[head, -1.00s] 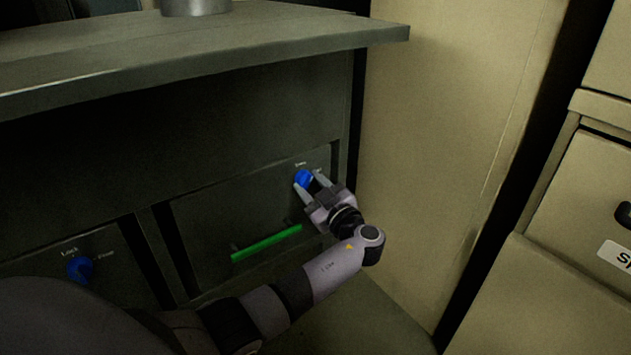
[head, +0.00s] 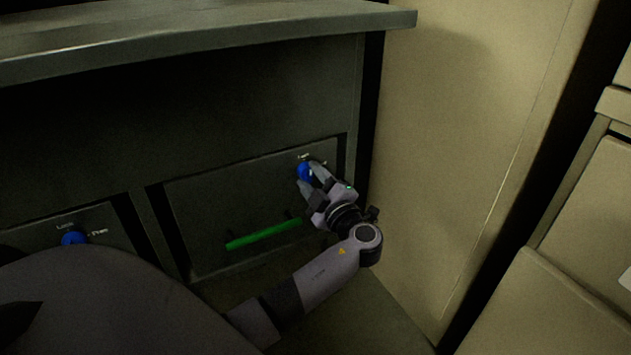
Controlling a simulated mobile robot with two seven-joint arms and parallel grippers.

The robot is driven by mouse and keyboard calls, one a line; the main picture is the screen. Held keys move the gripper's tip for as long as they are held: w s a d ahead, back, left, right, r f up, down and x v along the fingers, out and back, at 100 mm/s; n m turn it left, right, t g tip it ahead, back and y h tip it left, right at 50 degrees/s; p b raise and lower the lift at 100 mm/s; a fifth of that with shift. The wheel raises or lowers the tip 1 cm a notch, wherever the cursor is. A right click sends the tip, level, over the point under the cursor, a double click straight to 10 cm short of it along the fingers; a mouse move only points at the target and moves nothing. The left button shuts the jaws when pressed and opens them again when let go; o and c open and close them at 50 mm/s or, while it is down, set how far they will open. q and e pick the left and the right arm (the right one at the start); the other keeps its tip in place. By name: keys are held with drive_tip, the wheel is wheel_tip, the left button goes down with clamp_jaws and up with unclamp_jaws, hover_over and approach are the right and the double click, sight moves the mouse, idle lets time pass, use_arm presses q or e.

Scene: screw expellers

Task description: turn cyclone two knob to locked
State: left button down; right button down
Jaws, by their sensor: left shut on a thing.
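A blue knob (head: 304,172) sits at the upper right of a dark panel (head: 205,200) under the counter, with a small label above it that is too blurred to read surely. My left gripper (head: 312,178) is at this knob, its two fingers shut on it from either side and partly hiding it. A second blue knob (head: 73,238) is on the panel at the lower left, with a label above it and another to its right. I cannot tell from the labels which cyclone each knob belongs to. My right gripper is not in view.
A green handle bar (head: 263,235) sticks out from the panel, just left of my left gripper. The counter ledge (head: 200,40) overhangs above. A beige cabinet side (head: 465,130) stands close on the right, with more beige cabinets (head: 590,230) beyond it.

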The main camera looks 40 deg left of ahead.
use_arm(q)
drive_tip(key=shift+a, duration=0.15)
drive_tip(key=c, duration=0.7)
unclamp_jaws()
drive_tip(key=shift+o, duration=0.2)
drive_tip(key=shift+d, duration=0.2)
